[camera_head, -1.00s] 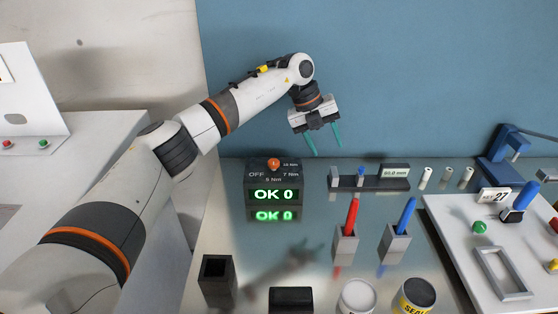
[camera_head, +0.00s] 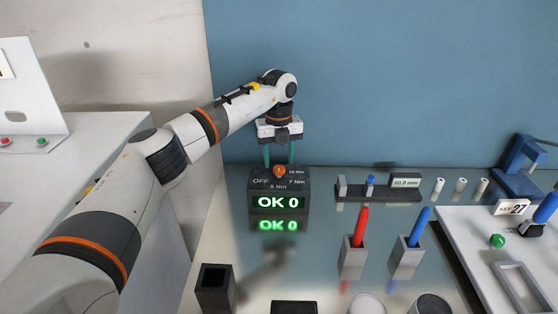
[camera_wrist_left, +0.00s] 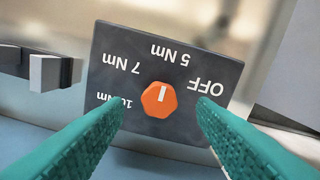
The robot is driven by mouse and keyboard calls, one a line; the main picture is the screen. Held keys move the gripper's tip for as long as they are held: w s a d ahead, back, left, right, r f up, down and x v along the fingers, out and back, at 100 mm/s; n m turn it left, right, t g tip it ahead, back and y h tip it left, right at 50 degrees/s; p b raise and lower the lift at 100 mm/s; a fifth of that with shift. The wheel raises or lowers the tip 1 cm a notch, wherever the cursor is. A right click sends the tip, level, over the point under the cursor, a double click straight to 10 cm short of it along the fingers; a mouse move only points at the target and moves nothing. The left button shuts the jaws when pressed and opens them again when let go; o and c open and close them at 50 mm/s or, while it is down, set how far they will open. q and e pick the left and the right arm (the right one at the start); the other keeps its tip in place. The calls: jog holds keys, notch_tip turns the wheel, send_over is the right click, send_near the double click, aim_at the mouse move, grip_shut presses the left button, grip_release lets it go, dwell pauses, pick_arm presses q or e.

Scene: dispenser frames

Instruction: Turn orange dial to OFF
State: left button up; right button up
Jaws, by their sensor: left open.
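The orange dial (camera_head: 279,171) sits on top of a dark box (camera_head: 263,184) marked OFF, 5 Nm, 7 Nm and 10 Nm; the box front reads "OK 0". In the left wrist view the dial (camera_wrist_left: 159,99) is a hexagonal knob, and its white mark points roughly towards 5 Nm. My left gripper (camera_head: 280,163) is open and points down above the dial. In the left wrist view its teal fingers (camera_wrist_left: 161,104) lie on either side of the dial, with a gap to each side. My right gripper is not in view.
A gauge stand (camera_head: 378,192) is right of the box. Holders with a red pen (camera_head: 360,227) and a blue pen (camera_head: 418,227) stand in front of it. A dark open container (camera_head: 215,287) is at the front left. A white tray (camera_head: 470,245) is at the right.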

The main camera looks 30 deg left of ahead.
aim_at(279, 170)
pick_arm(q)
jog(key=shift+f, duration=1.25)
jog(key=c, duration=1)
jog(key=shift+m, duration=0.4)
jog(key=shift+m+p, duration=0.3)
jog(key=shift+m, duration=0.6)
jog(key=m, duration=0.3)
jog(key=shift+m, duration=0.3)
jog(key=m, duration=0.5)
jog(key=shift+r+m, duration=0.1)
jog(key=shift+m, duration=0.2)
